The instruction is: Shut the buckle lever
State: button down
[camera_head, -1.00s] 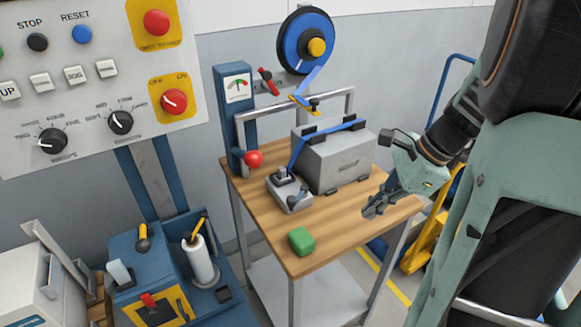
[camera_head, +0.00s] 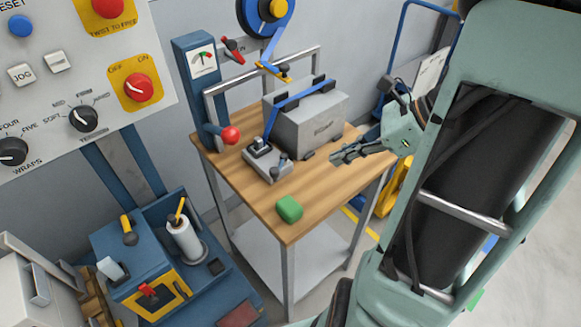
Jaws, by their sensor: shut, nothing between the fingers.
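A small grey buckle block (camera_head: 265,168) sits on the wooden table in front of the grey case. The blue strap (camera_head: 270,122) comes down from the case to it. A short dark lever (camera_head: 280,166) stands up at its right front side; its exact angle is too small to tell. My gripper (camera_head: 334,158) is shut and empty, above the table to the right of the buckle. It points left, apart from both buckle and case.
The grey case (camera_head: 318,132) stands behind the buckle, the strap over its top. A green block (camera_head: 289,208) lies at the table's front edge (camera_head: 287,242). A red ball knob (camera_head: 231,135) is left of the buckle.

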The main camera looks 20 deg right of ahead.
send_near(277, 177)
notch_tip(277, 177, down, 5)
jog(key=w+a, duration=0.1)
jog(key=w, duration=0.1)
jog(key=shift+w+a+r+b, duration=0.15)
jog(key=shift+w+a+b, duration=0.2)
jog(key=shift+a, duration=0.4)
jog(key=shift+w+a, duration=0.1)
jog(key=shift+a, duration=0.05)
jog(key=shift+m, duration=0.3)
